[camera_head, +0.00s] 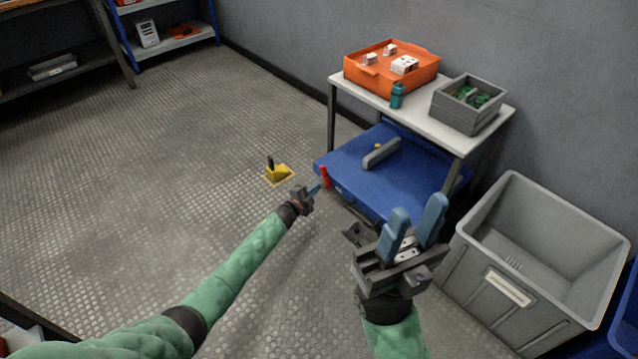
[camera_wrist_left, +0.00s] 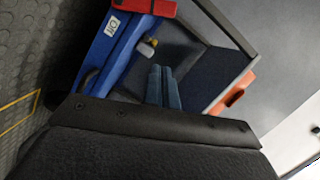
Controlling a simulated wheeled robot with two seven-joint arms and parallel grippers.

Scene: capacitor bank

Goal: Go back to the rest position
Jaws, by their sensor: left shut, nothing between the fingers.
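My left gripper (camera_head: 316,189) is at the end of the green arm that comes in from the left. Its blue fingers are together with nothing between them, beside a red handle (camera_head: 325,177) on a blue unit (camera_head: 350,172). I cannot tell whether they touch it. In the left wrist view the closed fingers (camera_wrist_left: 164,84) stand in front of the blue unit (camera_wrist_left: 98,55), with the red part (camera_wrist_left: 135,6) at the top. My right gripper (camera_head: 415,225) is held up nearer the camera. Its two blue fingers are apart and empty.
A white-topped table (camera_head: 425,110) bears an orange tray (camera_head: 375,80), a teal bottle (camera_head: 397,96) and a grey box (camera_head: 452,112). A large grey bin (camera_head: 465,270) stands at the right. A yellow block (camera_head: 277,173) with a black lever is on the floor. The left floor is clear.

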